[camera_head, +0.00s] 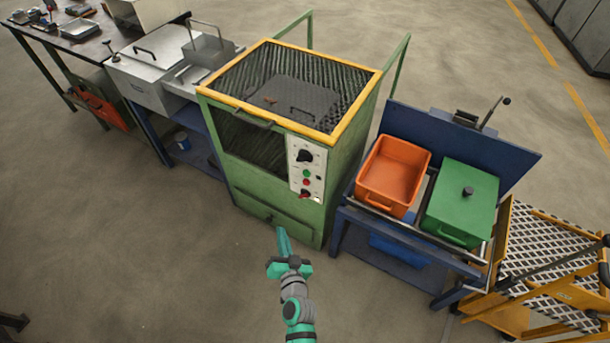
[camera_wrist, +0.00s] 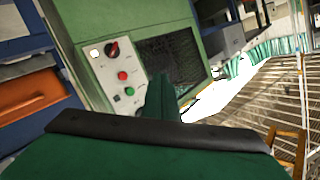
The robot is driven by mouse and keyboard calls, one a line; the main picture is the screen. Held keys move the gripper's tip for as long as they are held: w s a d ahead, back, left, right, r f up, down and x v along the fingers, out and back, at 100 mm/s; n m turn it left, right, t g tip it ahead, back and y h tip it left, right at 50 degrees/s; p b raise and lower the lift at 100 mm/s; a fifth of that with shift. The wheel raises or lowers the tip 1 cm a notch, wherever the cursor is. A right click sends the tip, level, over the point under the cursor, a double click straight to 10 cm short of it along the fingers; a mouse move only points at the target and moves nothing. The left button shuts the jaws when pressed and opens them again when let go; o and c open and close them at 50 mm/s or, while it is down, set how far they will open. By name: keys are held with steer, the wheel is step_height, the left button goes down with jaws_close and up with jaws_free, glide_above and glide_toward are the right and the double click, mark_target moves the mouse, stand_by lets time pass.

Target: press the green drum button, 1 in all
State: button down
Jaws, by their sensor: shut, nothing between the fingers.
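The green button (camera_head: 307,173) is a small round button on the pale control panel (camera_head: 318,158) on the front right of a green cabinet (camera_head: 345,165). In the head view it sits between a black knob (camera_head: 304,156) above and a red button (camera_head: 306,182) below. The wrist view looks upside down; there the green button (camera_wrist: 130,91) lies below the red button (camera_wrist: 122,75), left of my fingertips. My gripper (camera_head: 282,232) is shut and empty, in front of the cabinet's lower front and lower in the picture than the panel. The fingers (camera_wrist: 160,100) appear apart from the button.
A red-marked switch (camera_wrist: 112,48) is on the same panel. Right of the cabinet, a blue stand (camera_head: 420,270) holds an orange bin (camera_head: 392,172) and a green lidded box (camera_head: 460,205). A yellow cart (camera_head: 560,262) stands farther right. Floor left of my arm is clear.

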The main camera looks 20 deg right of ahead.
mark_target(306, 174)
steer(key=w+d+r, duration=0.2)
steer(key=w+d, duration=0.4)
steer(key=w, duration=0.2)
steer(key=shift+w+r+m+t, duration=0.35)
steer(key=shift+w+m+t, duration=0.05)
steer(key=w+d, duration=0.5)
steer(key=d, duration=0.1)
steer(key=shift+w+d, duration=0.2)
steer(key=shift+d, duration=0.2)
steer(key=shift+w+d, duration=0.1)
stand_by(1.6)
steer(key=shift+w+d, duration=0.2)
